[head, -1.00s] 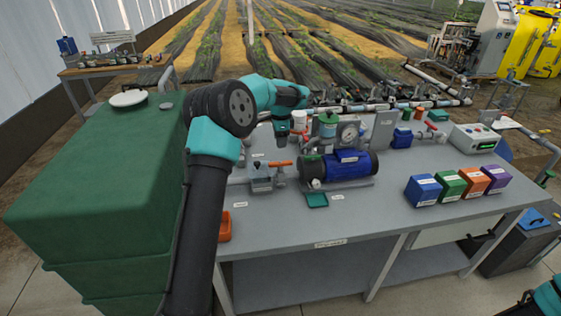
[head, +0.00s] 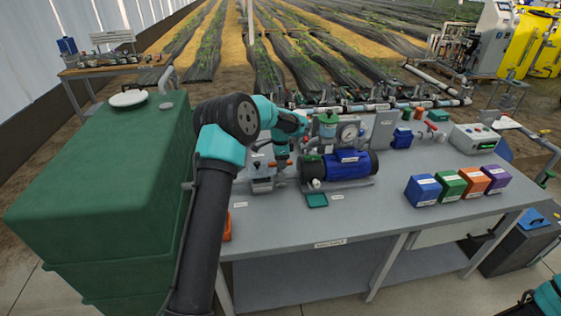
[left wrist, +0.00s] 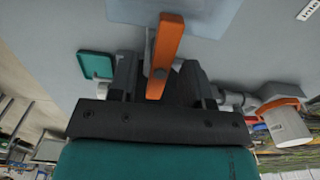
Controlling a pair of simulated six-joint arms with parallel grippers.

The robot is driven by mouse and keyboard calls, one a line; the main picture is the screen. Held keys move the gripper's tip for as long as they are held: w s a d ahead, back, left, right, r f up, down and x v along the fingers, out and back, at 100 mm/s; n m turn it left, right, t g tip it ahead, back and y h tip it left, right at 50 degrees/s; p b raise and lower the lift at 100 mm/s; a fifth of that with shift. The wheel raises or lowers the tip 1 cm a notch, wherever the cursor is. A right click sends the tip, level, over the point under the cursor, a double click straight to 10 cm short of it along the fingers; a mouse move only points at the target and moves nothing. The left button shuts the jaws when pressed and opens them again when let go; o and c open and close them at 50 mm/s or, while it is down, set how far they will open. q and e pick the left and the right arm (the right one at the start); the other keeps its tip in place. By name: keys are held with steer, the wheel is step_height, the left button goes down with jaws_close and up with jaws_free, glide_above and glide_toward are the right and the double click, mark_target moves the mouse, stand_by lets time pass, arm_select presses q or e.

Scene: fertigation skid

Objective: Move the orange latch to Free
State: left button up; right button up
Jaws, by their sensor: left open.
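The orange latch (left wrist: 165,55) is a flat bar on a light blue-grey plate (left wrist: 205,15) in the left wrist view. My left gripper (left wrist: 160,78) is open, with one dark finger on each side of the bar. I cannot tell whether either finger touches it. In the head view my left gripper (head: 282,164) points down beside the small grey fixture (head: 261,184) on the bench and covers most of the orange part there. No readable Free mark shows. My right gripper is out of view.
The blue motor pump (head: 340,166) stands close to the right of my left gripper. An orange-handled valve (left wrist: 283,106) shows at the right in the left wrist view. The front middle of the bench is clear.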

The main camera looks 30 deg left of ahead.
arm_select(q)
jaws_close()
steer(key=shift+n, duration=0.3)
steer(key=n, duration=0.8)
steer(key=shift+n, duration=0.3)
steer(key=n, duration=0.4)
steer(key=shift+n, duration=2.5)
